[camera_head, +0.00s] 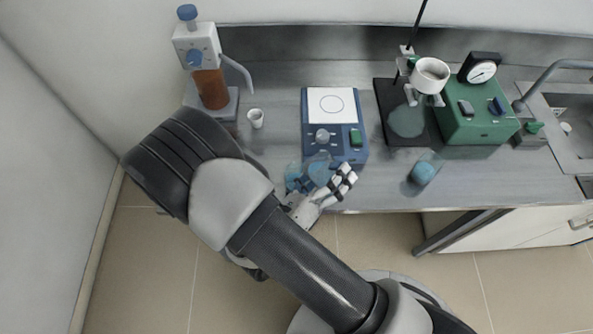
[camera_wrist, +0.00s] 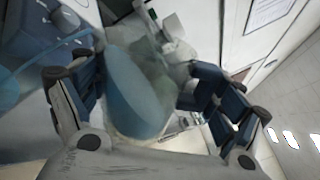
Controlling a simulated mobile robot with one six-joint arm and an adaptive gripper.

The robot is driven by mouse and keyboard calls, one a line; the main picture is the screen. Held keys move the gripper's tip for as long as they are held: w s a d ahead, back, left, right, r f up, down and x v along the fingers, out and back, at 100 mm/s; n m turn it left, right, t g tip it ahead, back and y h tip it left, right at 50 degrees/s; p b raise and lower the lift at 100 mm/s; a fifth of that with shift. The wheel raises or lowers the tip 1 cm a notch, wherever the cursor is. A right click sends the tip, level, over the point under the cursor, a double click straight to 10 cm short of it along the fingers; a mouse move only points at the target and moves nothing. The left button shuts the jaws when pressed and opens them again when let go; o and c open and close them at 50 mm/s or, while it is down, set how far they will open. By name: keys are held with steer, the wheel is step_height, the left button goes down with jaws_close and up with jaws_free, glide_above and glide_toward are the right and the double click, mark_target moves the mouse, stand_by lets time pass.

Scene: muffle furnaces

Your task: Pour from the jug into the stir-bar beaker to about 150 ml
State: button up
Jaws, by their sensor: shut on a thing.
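My gripper (camera_head: 322,182) is shut on a clear vessel holding blue liquid, apparently the jug (camera_head: 316,167), at the bench's front edge, just in front of the blue stirrer. In the wrist view the jug (camera_wrist: 138,92) sits between the dark finger pads, with a large blue oval of liquid showing through it. Its tilt and any scale marks cannot be read. A clear beaker (camera_head: 424,169) with something blue at its bottom stands to the right near the front edge, apart from my gripper. I cannot make out a stir bar in it.
The blue stirrer (camera_head: 335,128) has a bare white top. A small white cup (camera_head: 255,118) and an amber dispenser bottle (camera_head: 209,88) stand left. A white funnel (camera_head: 430,75) on a stand and a green pump (camera_head: 477,115) are behind the beaker. A sink (camera_head: 574,115) is far right.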

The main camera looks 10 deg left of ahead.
steer(key=shift+a+n+p, duration=0.15)
steer(key=shift+n+p, duration=0.4)
steer(key=shift+n, duration=0.15)
stand_by(3.8)
steer(key=shift+d+m, duration=0.2)
steer(key=shift+m, duration=0.7)
steer(key=m, duration=0.1)
steer(key=m+b, duration=0.1)
steer(key=shift+s+d+f+m, duration=0.1)
steer(key=shift+d+f+m, duration=0.1)
steer(key=shift+m, duration=0.8)
steer(key=shift+b, duration=0.35)
